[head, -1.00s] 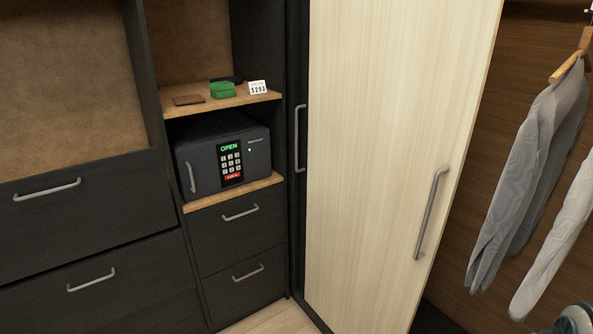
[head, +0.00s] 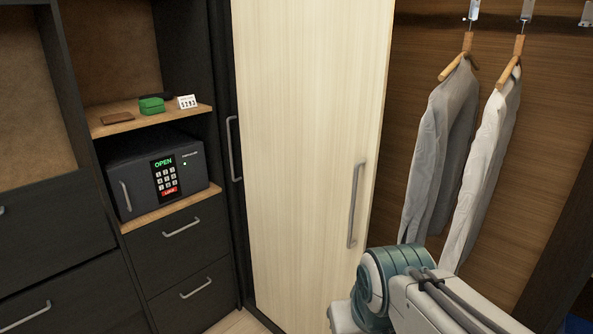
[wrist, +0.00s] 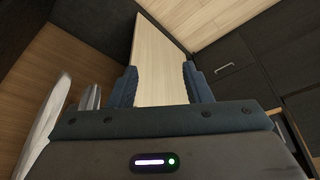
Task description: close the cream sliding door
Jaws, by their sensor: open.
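The cream sliding door (head: 300,150) stands upright in the middle of the head view. Its right edge is clear of the closet opening, where clothes show. A vertical grey bar handle (head: 355,205) is near that right edge. My gripper (wrist: 160,75) shows in the wrist view with its two dark fingers spread apart. The cream door (wrist: 158,50) appears between and beyond the fingers, with no visible contact. My arm is at the lower right of the head view, in front of the opening; the gripper itself is hidden there.
Two grey and white shirts (head: 440,150) hang on wooden hangers right of the door. Left are a dark safe (head: 150,180), a shelf with small items (head: 150,118), and drawers (head: 170,240). A second handle (head: 233,148) is on the dark panel by the door's left edge.

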